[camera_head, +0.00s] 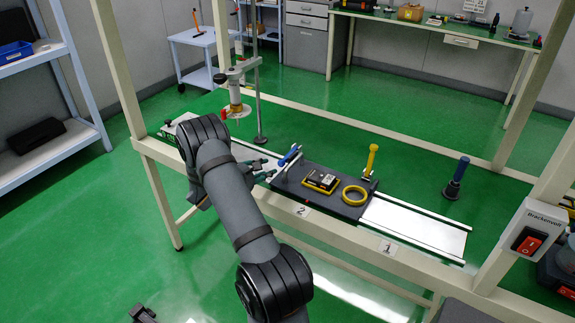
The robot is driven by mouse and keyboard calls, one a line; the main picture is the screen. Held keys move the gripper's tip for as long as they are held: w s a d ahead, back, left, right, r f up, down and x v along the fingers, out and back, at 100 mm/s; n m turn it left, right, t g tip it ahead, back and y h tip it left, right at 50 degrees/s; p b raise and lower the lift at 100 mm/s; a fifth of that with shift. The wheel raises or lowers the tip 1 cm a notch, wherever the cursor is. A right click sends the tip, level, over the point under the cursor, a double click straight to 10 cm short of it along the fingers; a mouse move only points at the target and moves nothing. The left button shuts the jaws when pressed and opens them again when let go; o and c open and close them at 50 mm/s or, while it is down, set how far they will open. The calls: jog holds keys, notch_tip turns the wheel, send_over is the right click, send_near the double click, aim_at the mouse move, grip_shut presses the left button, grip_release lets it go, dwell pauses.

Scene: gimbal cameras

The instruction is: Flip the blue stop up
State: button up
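A bright blue handle-like piece (289,155) sits tilted at the left end of the dark grey plate on the rail; it looks like the blue stop. My gripper (268,168) is just left of it, low over the rail. Its fingers look spread apart with nothing between them. A small gap shows between the fingertips and the blue piece. The forearm hides part of the gripper. A yellow stop (371,160) stands upright behind the plate. A dark blue post (457,178) stands upright farther right.
The dark plate (328,207) carries a yellow-framed black device (321,181) and a yellow ring (355,195). The silver rail (415,228) is clear on the right. A press-like column (235,90) stands behind my arm. A red switch box (530,243) is on the right frame post.

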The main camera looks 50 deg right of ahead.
aim_at(280, 164)
jog(key=x, duration=0.8)
jog(key=shift+d+p, duration=0.25)
jog(key=shift+p, duration=0.15)
jog(key=shift+s, duration=0.1)
jog(key=shift+c, duration=0.5)
grip_shut()
